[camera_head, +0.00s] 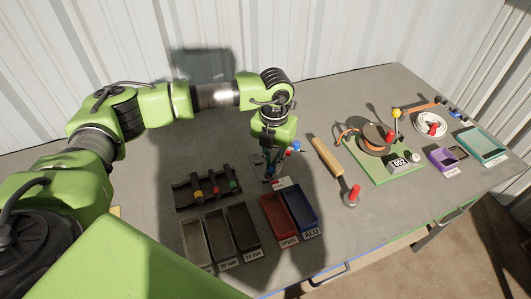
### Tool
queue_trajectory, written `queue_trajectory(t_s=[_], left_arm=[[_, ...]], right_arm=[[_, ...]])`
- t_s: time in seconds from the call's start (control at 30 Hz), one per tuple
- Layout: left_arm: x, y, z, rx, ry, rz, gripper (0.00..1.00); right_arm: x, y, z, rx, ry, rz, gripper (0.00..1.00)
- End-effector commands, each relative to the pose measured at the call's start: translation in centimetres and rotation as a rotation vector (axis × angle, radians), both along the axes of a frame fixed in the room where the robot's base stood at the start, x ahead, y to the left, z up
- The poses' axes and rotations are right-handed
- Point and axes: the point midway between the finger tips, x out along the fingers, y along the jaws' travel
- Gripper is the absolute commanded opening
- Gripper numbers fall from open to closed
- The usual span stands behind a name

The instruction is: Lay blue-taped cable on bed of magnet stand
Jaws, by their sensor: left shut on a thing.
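My left gripper (271,165) points down over the middle of the table, shut on what looks like the blue-taped cable (270,174). Only a small bit of it shows, dark with blue, and the fingers hide the rest. The magnet stand (279,183) appears to be right below and behind the gripper, with a red and blue part (294,147) showing at its right. Most of its bed is hidden, so I cannot tell whether the cable touches it. My right gripper is not in view.
A dark rack (178,197) holds cables with yellow, red and green tape. Grey bins (194,245), a red STEEL bin (266,207) and a blue ALU bin (314,222) stand in front. A wooden-handled tool (327,157) and a green board (382,172) lie to the right.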

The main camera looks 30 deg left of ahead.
Motion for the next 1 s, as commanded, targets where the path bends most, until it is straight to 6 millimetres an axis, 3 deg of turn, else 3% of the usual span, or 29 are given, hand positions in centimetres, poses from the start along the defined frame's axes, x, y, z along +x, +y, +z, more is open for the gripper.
queue_trajectory(t_s=[0.2,0.4,0.6,1.0], left_arm=[[1.0,1.6,-0.5,0.002,0.001,0.421,0.0],[1.5,2.7,-1.2,0.001,0.0,0.695,0.0],[1.7,3.1,-1.7,0.0,-0.001,0.804,0.0],[1.7,3.1,-4.1,-0.001,-0.001,0.81,0.0]], right_arm=[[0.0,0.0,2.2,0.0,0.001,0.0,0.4],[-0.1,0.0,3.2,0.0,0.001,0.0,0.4],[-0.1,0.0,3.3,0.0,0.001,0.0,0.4],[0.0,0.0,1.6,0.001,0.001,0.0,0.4]])
